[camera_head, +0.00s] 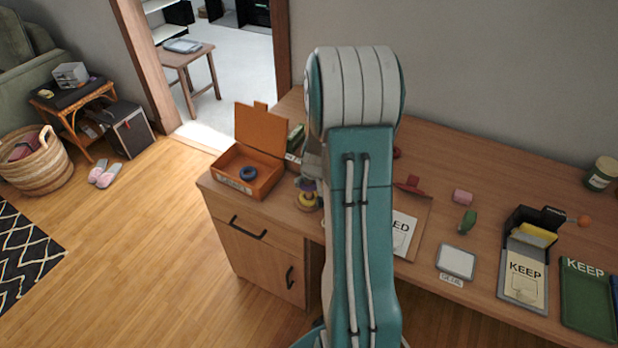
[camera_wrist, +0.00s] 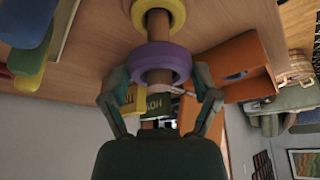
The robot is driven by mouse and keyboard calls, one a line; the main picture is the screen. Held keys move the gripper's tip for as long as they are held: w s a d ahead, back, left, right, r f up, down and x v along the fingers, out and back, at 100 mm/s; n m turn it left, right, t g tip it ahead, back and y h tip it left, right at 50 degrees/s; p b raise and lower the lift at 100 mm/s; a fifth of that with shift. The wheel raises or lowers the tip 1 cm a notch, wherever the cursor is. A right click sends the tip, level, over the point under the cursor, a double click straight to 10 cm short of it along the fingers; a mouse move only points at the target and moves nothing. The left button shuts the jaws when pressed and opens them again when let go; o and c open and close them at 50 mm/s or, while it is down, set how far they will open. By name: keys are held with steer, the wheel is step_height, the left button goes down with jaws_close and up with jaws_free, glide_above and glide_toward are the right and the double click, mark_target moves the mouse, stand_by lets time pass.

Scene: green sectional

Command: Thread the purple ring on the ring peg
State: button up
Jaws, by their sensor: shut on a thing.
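The purple ring (camera_wrist: 143,62) is between the two fingers of my gripper (camera_wrist: 162,80) in the wrist view. The wooden ring peg (camera_wrist: 158,27) shows on both sides of the ring and appears to pass through its hole. A yellow ring (camera_wrist: 176,14) sits around the peg nearer the desk, apart from the purple ring. In the head view the yellow ring (camera_head: 308,203) is low at the desk's left part, with a bit of purple above it. My arm hides most of the gripper and peg there.
An open orange box (camera_head: 268,188) holding a blue ring (camera_head: 248,173) stands left of the peg. A green book (camera_head: 296,138) is behind it. Right of my arm are a tray (camera_head: 425,215) with a card, a green object (camera_head: 467,220) and a framed pad (camera_head: 456,262).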

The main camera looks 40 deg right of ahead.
steer(key=shift+f, duration=2.15)
steer(key=o, duration=0.7)
steer(key=shift+r, duration=0.1)
steer(key=v, duration=1.1)
steer(key=shift+s+a+r, duration=0.1)
steer(key=shift+s+r, duration=0.2)
